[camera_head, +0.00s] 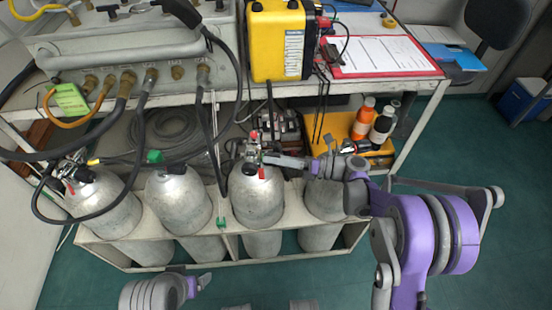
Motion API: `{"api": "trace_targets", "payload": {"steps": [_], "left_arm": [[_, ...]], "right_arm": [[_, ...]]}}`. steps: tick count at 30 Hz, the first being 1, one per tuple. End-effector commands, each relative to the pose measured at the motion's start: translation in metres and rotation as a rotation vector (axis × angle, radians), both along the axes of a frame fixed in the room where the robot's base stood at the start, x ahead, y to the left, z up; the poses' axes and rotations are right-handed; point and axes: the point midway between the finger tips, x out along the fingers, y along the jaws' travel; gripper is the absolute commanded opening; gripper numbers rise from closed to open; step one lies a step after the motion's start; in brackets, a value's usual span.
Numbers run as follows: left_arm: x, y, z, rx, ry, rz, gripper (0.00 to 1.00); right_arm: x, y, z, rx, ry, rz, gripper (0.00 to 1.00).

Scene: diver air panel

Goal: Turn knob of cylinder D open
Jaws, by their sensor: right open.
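Several silver cylinders stand in a row in a white rack, and no letter on them is readable, so I cannot tell which is D by label. The rightmost cylinder (325,201) has its valve and knob hidden behind my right gripper (318,160). My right gripper is open at the top of that cylinder; contact with a knob cannot be made out. The cylinder to its left (257,203) has a valve (250,150) with red parts, close to the gripper's left side. My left gripper (203,281) is low in front of the rack, away from the cylinders; its jaws are unclear.
The rack (240,262) stands under a bench with a grey panel (130,50), a yellow device (277,40) and a red clipboard (375,57). Black hoses (140,125) hang over the left cylinders. Bottles (363,120) stand behind the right gripper.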

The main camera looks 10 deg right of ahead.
Motion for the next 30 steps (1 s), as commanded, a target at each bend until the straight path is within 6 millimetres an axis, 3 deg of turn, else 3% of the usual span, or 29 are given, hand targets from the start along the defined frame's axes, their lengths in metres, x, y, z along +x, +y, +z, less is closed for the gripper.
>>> {"api": "trace_targets", "payload": {"steps": [4, 17, 30], "left_arm": [[0.0001, 0.0, 0.0001, 0.0, 0.0, 0.0, 0.82], [0.0, 0.0, 0.0001, 0.0, 0.0, 0.0, 0.82], [-0.0001, 0.0, 0.0004, 0.0, 0.0, 0.0, 0.82]], "right_arm": [[0.0, -0.0001, 0.0001, 0.0, 0.0, 0.0, 0.8], [-0.0002, -0.0002, 0.0001, 0.0, 0.0, 0.0, 0.02], [-0.0003, -0.0003, -0.0001, -0.023, -0.091, 0.001, 0.0]]}}
